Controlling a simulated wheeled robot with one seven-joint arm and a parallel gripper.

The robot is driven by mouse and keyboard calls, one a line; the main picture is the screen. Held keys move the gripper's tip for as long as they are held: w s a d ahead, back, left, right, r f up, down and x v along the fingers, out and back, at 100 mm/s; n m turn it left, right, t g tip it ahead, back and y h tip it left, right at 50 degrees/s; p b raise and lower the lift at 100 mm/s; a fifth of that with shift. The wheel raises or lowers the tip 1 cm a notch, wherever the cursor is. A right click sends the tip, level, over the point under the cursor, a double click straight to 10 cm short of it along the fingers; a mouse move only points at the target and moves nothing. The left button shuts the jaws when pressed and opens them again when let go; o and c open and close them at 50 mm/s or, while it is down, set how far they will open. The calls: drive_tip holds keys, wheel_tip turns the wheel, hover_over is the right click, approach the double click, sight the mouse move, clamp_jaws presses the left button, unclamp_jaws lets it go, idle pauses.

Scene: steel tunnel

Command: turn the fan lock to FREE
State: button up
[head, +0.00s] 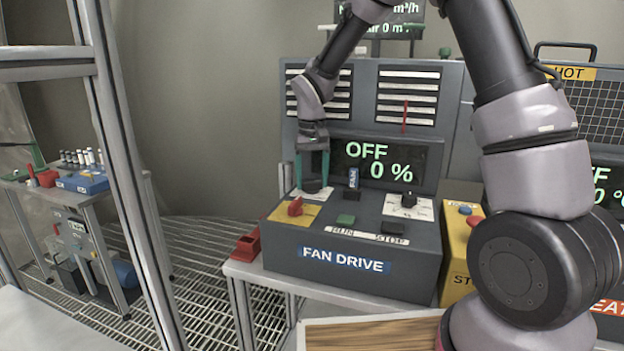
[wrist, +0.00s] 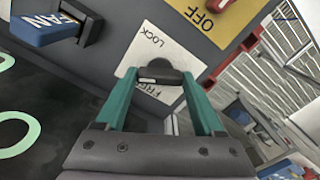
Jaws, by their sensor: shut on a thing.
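The fan lock is a black knob (wrist: 160,76) on a white plate (wrist: 137,58) printed LOCK and FREE, in the wrist view. My gripper (wrist: 160,80) has its two green fingers on either side of the knob's bar and is shut on it. The bar lies across the plate between the two words and carries a small pale mark near one finger. Which word it points to I cannot tell. In the head view my gripper (head: 313,180) reaches down to the knob at the back left of the FAN DRIVE box (head: 335,262); the fingers mostly hide the knob there.
The display (head: 385,163) reads OFF, 0 %. Near my gripper are a red switch (head: 295,207) on a yellow plate, an upright blue FAN tag (head: 353,178), a green button (head: 346,219) and a black dial (head: 409,200). A red tray (head: 247,246) stands left of the box.

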sight(312, 181)
drive_tip(key=n, duration=1.1)
drive_tip(key=shift+w+n, duration=0.1)
drive_tip(key=shift+n, duration=0.3)
idle(0.3)
drive_tip(key=o, duration=1.4)
drive_tip(key=shift+r, duration=0.1)
wheel_tip(312, 181, up, 11)
drive_tip(key=shift+f, duration=0.15)
